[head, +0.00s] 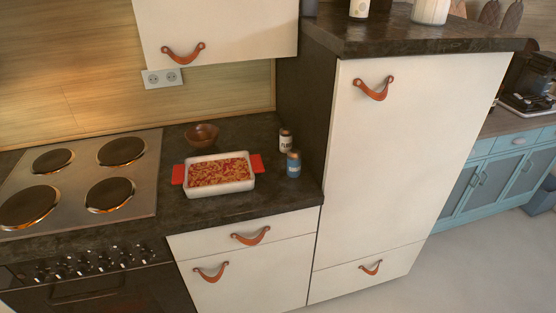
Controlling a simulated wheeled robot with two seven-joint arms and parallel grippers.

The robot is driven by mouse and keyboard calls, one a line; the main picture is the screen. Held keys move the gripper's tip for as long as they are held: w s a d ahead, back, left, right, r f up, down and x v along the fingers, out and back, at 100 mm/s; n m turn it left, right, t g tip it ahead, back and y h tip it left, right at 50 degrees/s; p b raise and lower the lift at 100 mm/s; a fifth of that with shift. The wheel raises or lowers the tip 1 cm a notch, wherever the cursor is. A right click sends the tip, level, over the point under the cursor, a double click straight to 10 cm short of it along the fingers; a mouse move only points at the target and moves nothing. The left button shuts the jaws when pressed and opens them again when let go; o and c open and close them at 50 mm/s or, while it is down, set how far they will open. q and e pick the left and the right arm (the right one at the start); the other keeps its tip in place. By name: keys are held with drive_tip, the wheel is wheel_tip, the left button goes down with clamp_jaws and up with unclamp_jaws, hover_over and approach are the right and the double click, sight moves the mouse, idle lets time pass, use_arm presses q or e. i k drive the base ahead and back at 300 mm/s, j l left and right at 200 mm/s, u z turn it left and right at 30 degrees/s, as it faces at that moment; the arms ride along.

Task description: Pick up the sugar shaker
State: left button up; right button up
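Two small shakers stand upright near the right end of the dark countertop, beside the tall cabinet. One is a pale shaker (285,141) with a dark cap and a label. The other is a blue shaker (293,165) with a brownish cap, slightly nearer to me. The labels are too small to read, so I cannot tell which one is the sugar shaker. Neither of my grippers shows in the head view.
A white baking dish (235,186) with red handles and a brown bowl (202,135) are left of the shakers. A hob (80,180) lies farther left. The tall cabinet (410,150) rises right of the shakers. Bare countertop (270,196) lies in front.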

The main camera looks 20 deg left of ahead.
sight(294, 155)
drive_tip(key=j, duration=0.45)
drive_tip(key=i+j+u, duration=0.1)
drive_tip(key=j, duration=0.35)
drive_tip(key=i+j, duration=0.1)
drive_tip(key=j, duration=0.35)
drive_tip(key=j+u, duration=0.1)
drive_tip(key=j, duration=0.35)
drive_tip(key=i+j, duration=0.15)
drive_tip(key=j, duration=0.3)
